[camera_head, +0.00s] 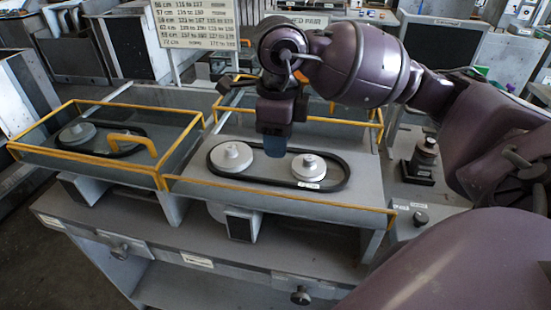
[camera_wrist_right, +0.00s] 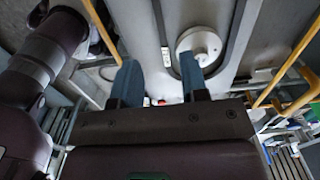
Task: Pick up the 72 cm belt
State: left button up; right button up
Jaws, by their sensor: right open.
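A black belt (camera_head: 222,180) forms a long loop around two pale grey pulleys, the left one (camera_head: 231,157) and the right one (camera_head: 308,166), in the right-hand bay. A small white tag sits on its near side, too small to read, so I cannot tell its length. My right gripper (camera_head: 276,150) points down over the middle of the loop, between the pulleys, with blue fingers. In the right wrist view the fingers (camera_wrist_right: 158,72) are apart with nothing between them. One pulley (camera_wrist_right: 200,46) and part of the belt (camera_wrist_right: 243,30) lie beyond them. My left gripper is not in view.
Yellow-edged guards (camera_head: 283,200) frame the bays. The left bay holds another dark belt loop around a pulley (camera_head: 77,133), near a yellow handle (camera_head: 132,143). A board of belt sizes (camera_head: 197,22) stands behind. A dark stacked part (camera_head: 424,158) stands at right.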

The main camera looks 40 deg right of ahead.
aim_at(279, 181)
jog(key=shift+s+d+f, duration=0.1)
jog(key=shift+f, duration=4.55)
grip_shut()
